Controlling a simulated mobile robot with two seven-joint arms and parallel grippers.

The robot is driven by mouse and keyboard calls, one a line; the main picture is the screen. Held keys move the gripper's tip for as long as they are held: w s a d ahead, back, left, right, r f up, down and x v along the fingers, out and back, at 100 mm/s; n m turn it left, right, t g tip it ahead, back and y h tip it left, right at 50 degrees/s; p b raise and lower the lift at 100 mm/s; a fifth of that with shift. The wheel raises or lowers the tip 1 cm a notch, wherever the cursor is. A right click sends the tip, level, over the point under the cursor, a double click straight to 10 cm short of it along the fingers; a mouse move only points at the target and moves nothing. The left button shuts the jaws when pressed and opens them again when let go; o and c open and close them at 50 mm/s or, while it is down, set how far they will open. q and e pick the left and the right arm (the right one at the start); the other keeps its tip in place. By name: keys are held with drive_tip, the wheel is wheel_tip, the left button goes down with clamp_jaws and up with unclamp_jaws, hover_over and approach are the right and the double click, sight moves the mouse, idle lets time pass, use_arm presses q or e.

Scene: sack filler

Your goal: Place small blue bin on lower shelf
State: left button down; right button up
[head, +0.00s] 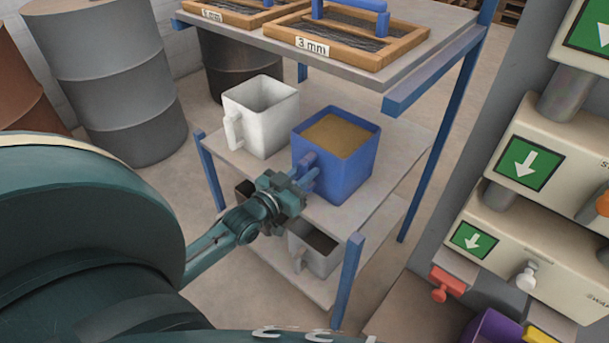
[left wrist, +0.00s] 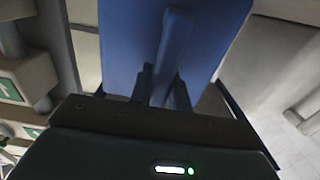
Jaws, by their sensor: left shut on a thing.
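The small blue bin (head: 344,172) is upright and holds a brown, grainy fill. It is at the middle shelf (head: 389,147) of the blue-framed rack, to the right of a white bin. I cannot tell whether its base touches the board. My left gripper (head: 305,174) is shut on the bin's handle, on its near left side. In the left wrist view the blue bin (left wrist: 140,40) fills the upper middle, with its handle (left wrist: 172,50) between the fingers. The lower shelf (head: 330,287) is below, partly hidden by my arm and the board above. My right gripper is not in view.
A white bin (head: 262,112) stands left of the blue bin. A grey-white bin (head: 315,247) stands on the lower shelf. Framed sieves (head: 345,40) lie on the top board. Dispensers with green arrow signs (head: 527,163) stand at right; drums (head: 105,80) stand behind left.

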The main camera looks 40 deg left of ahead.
use_arm(q)
drive_tip(key=shift+r, duration=0.15)
drive_tip(key=c, duration=1.3)
unclamp_jaws()
drive_tip(key=s+p, duration=0.2)
drive_tip(key=s, duration=1)
drive_tip(key=s+d+r+g+h, duration=0.1)
drive_tip(key=s+d, duration=0.1)
drive_tip(key=d, duration=0.4)
drive_tip(key=s+d+r+m+g+h, duration=0.1)
drive_tip(key=s+d+r, duration=0.1)
drive_tip(key=d, duration=0.4)
drive_tip(key=s+d+r+g+h, duration=0.1)
drive_tip(key=s+d, duration=0.1)
drive_tip(key=d, duration=0.4)
drive_tip(key=shift+s+d+r+m+g, duration=0.3)
drive_tip(key=shift+d+m+g, duration=0.05)
drive_tip(key=shift+m+g, duration=0.05)
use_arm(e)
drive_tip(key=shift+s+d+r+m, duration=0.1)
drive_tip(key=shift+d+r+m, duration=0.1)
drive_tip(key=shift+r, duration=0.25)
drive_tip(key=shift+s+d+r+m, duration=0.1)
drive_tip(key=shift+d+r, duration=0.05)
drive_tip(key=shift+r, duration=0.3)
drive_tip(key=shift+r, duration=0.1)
